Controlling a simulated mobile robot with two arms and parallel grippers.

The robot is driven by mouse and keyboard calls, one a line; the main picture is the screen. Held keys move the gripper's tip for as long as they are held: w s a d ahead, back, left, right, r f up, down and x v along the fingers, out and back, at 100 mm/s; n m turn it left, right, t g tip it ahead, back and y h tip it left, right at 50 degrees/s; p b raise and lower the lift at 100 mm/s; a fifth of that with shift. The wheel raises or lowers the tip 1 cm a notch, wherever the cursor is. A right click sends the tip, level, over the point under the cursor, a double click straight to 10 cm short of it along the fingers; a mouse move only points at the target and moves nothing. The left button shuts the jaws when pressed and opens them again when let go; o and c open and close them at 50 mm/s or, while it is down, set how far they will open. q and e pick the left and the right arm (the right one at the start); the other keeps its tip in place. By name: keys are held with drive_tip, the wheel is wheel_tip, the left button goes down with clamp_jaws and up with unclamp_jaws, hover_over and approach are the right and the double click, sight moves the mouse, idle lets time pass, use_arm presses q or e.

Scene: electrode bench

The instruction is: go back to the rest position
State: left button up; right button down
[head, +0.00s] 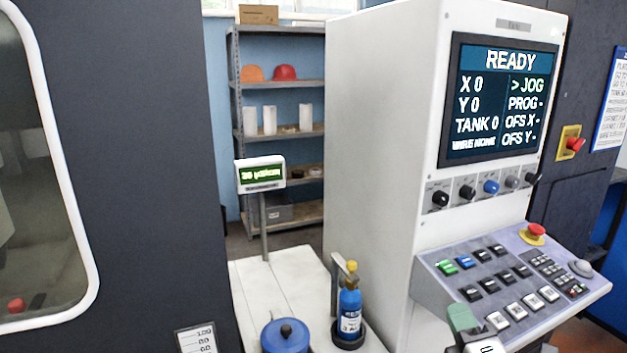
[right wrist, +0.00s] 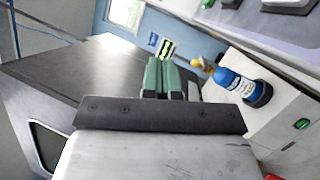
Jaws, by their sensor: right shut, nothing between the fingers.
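My right gripper (head: 462,320) shows at the bottom of the head view, in front of the control panel's lower left edge. Its green fingertips are seen there above a pale part of my arm. In the right wrist view the two green fingers of the right gripper (right wrist: 160,76) are pressed together, with nothing between them. From the head view I cannot tell whether it touches the panel. My left gripper is in neither view.
A white machine console with a READY screen (head: 503,100) and a button panel (head: 480,300) stands at right. A blue bottle (head: 350,308) and a blue round lidded pot (head: 285,338) stand on the white bench (head: 262,290). A dark machine (head: 140,150) fills the left.

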drive_tip(key=s+f+m+g+h, duration=0.5)
drive_tip(key=s+f+m+g, duration=0.7)
drive_tip(key=s+f+m, duration=0.55)
drive_tip(key=s+a+f+m+g+y, duration=0.35)
drive_tip(key=s+f+g, duration=0.2)
drive_tip(key=s, duration=0.45)
wheel_tip(320, 180, down, 24)
drive_tip(key=n+g, duration=0.1)
drive_tip(key=g, duration=0.1)
drive_tip(key=s+d+f+h, duration=0.1)
drive_tip(key=s+d+f, duration=0.1)
drive_tip(key=s+f, duration=1.5)
drive_tip(key=shift+s+g, duration=0.15)
drive_tip(key=shift+g, duration=0.2)
